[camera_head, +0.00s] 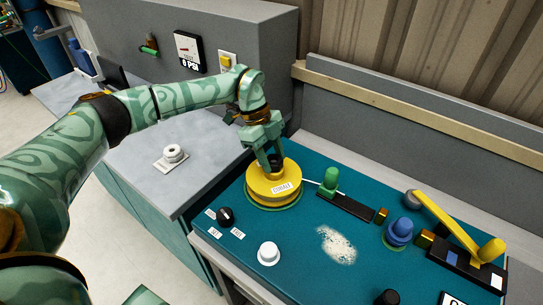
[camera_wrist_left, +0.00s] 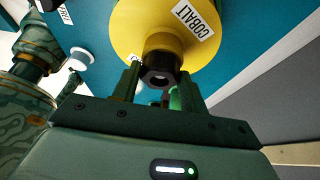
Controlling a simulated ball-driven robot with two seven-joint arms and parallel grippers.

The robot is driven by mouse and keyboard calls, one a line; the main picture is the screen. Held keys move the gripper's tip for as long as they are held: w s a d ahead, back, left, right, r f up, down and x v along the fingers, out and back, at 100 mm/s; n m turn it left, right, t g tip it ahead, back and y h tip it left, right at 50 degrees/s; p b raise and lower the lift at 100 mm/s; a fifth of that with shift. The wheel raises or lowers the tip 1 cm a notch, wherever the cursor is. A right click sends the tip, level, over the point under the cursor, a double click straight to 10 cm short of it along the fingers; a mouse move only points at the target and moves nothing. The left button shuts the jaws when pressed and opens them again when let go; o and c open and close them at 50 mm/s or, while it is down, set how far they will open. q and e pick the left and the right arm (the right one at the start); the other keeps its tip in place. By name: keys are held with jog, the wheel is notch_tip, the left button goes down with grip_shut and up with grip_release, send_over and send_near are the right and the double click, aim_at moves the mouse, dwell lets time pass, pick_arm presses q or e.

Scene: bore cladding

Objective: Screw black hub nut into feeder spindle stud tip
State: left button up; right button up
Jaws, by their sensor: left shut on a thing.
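The black hub nut (camera_wrist_left: 158,77) sits between the two fingers of my left gripper (camera_head: 271,165), which is shut on it. In the left wrist view my left gripper (camera_wrist_left: 160,84) has one finger on each side of the nut. The nut is at the top centre of the yellow feeder drum (camera_head: 272,187), which carries a COBALT label; the drum also shows in the left wrist view (camera_wrist_left: 128,32). The spindle stud tip is hidden by the nut and fingers, so I cannot tell how far the thread is engaged. My right gripper is not in view.
The teal panel (camera_head: 300,240) holds a green knob (camera_head: 330,180), a blue knob (camera_head: 400,232), a yellow lever (camera_head: 445,217), a white knob (camera_head: 268,253) and a black dial (camera_head: 225,216). A white round fitting (camera_head: 172,154) stands on the grey bench to the left.

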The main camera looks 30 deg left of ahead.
pick_arm(q)
jog(key=o, duration=0.4)
jog(key=shift+w+m, duration=0.1)
jog(key=shift+m, duration=0.7)
jog(key=shift+c, duration=0.2)
jog(key=o, duration=0.5)
jog(key=v, duration=1.2)
jog(key=shift+w+g, duration=0.2)
jog(key=shift+g, duration=0.1)
